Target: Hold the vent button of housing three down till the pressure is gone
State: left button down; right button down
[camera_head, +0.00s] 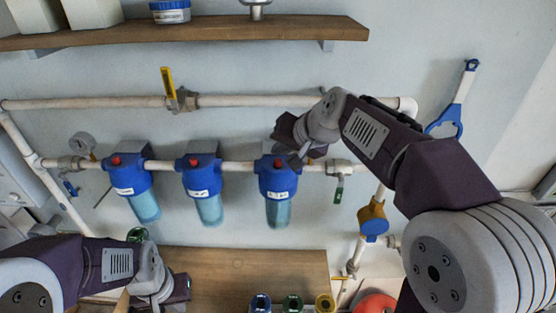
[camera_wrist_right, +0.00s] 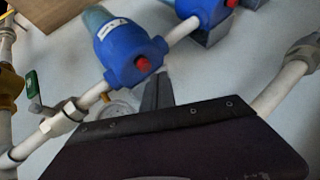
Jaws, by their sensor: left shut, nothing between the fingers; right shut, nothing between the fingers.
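Three blue filter housings with clear bowls hang in a row on a white pipe. Housing three (camera_head: 279,184) is the rightmost in the head view; its red vent button (camera_head: 278,163) shows on top. In the right wrist view, housing three (camera_wrist_right: 122,45) shows with its red button (camera_wrist_right: 143,63). My right gripper (camera_wrist_right: 160,82) is shut and empty, its tip close beside that button; I cannot tell whether they touch. In the head view the right gripper (camera_head: 296,152) is just above and right of the housing. My left gripper (camera_head: 183,289) is shut and empty, low at the left.
A round gauge (camera_wrist_right: 117,106) is partly hidden behind my right gripper. Housing two (camera_head: 203,180) and housing one (camera_head: 129,180) stand to the left. A green-handled valve (camera_head: 339,187) is right of housing three. A yellow-handled valve (camera_head: 168,85) sits on the upper pipe. Colored cups stand below.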

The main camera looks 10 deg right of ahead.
aim_at(280, 162)
dwell(0.6)
jog(key=shift+f+b, duration=0.4)
jog(key=shift+b, duration=0.05)
jog(key=shift+f+b, duration=0.45)
jog(key=shift+f, duration=0.1)
dwell(0.4)
dwell(0.8)
jog(key=shift+r+p, duration=0.8)
jog(key=shift+r, duration=0.15)
notch_tip(280, 162, up, 5)
jog(key=p, duration=0.4)
